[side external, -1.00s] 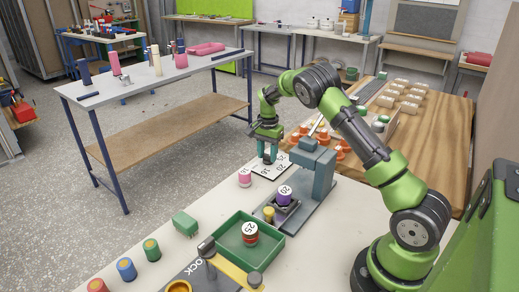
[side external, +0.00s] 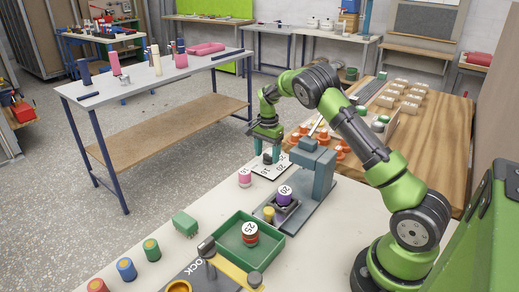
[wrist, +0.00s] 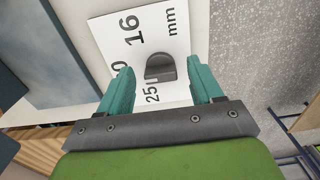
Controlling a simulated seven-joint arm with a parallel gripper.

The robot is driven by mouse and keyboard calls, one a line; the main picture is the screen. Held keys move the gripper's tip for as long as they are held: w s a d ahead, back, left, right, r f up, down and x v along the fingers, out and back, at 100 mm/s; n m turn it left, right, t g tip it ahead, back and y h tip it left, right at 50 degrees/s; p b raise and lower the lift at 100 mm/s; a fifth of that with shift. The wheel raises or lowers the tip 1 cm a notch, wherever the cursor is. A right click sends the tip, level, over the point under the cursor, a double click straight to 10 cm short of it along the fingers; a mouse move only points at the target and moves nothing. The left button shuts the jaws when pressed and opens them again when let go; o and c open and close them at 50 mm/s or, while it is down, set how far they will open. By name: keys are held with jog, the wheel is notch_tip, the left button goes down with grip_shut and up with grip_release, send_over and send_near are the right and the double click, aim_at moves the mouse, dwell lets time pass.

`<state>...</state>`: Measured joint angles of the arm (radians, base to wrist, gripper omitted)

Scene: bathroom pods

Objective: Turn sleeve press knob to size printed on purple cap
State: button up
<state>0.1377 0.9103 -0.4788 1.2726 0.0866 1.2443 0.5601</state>
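The purple cap (side external: 284,193) sits in the grey sleeve press (side external: 320,165); its white top label appears to read 20. The white dial plate (side external: 263,171) lies at the press's far end, with 16, 25, mm and a partly hidden number in the wrist view (wrist: 182,17). The dark knob (wrist: 160,68) stands on the plate; its pointed setting is unclear. My gripper (side external: 266,156) is over the plate. In the wrist view its teal fingers (wrist: 160,78) are apart, one on each side of the knob, with visible gaps.
A pink cap (side external: 245,177) stands by the plate. A green block (side external: 185,223) and several coloured cylinders (side external: 126,269) stand at the front left. Orange parts (side external: 342,151) are on the wooden table behind.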

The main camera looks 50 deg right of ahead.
aim_at(271, 156)
notch_tip(271, 156, up, 17)
dwell(0.7)
jog(key=shift+f, duration=0.1)
jog(key=s+a+r+n+t+y, duration=0.1)
jog(key=s+a+r+n+t, duration=0.1)
jog(key=s+a+n, duration=0.5)
jog(key=s+a+r+n+t+y, duration=0.1)
jog(key=s+a+r+n+t, duration=0.2)
jog(key=s+a, duration=1.4)
jog(key=shift+s+a+n+t, duration=0.4)
jog(key=shift+n+t, duration=0.7)
jog(key=shift+n, duration=0.9)
